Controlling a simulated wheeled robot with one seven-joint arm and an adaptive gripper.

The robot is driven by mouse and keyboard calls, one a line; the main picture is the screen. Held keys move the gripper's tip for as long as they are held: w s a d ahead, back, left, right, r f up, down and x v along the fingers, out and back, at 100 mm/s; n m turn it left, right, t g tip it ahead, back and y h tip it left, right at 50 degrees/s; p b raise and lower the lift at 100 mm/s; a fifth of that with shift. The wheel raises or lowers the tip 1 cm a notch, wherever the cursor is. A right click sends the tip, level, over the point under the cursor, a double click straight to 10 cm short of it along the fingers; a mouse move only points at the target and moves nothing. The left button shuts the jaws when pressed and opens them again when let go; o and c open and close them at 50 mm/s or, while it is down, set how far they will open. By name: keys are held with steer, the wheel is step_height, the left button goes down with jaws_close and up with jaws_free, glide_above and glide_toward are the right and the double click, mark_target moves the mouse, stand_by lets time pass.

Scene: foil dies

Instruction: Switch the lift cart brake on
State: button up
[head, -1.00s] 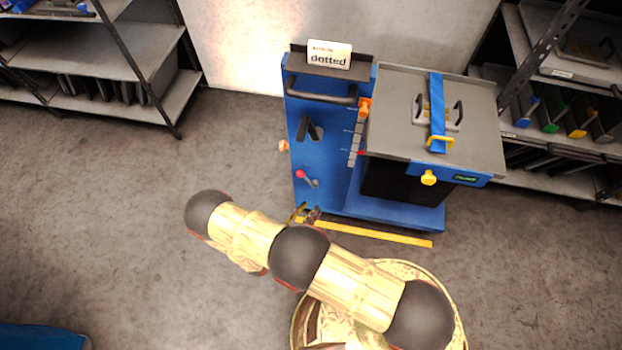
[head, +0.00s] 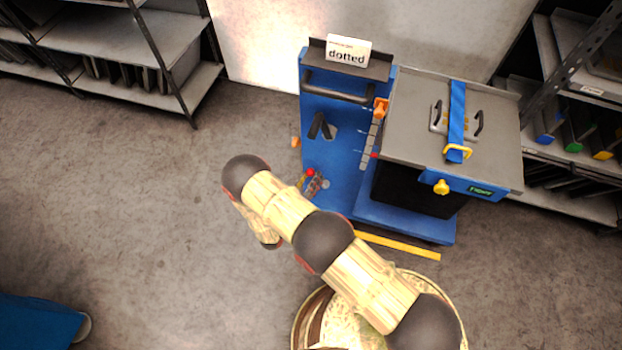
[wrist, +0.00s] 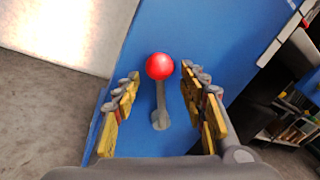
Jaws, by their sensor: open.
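The lift cart (head: 345,203) is blue with a grey top and stands in front of me. Its brake lever shows in the wrist view as a grey stem with a red ball knob (wrist: 160,66), on the blue panel; the knob also shows small in the head view (head: 310,173). My gripper (wrist: 160,78) is open, with yellow-padded fingers left and right of the lever. The knob lies between the fingertips, with visible gaps on both sides. In the head view my gripper (head: 313,187) partly covers the lever.
A black handle (head: 338,88) and a "dotted" sign (head: 348,50) are at the cart's back. A blue strap (head: 456,110) crosses its grey top. A yellow floor strip (head: 400,246) lies in front.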

steer(key=shift+w, duration=0.1)
steer(key=shift+c, duration=0.7)
jaws_close()
stand_by(0.3)
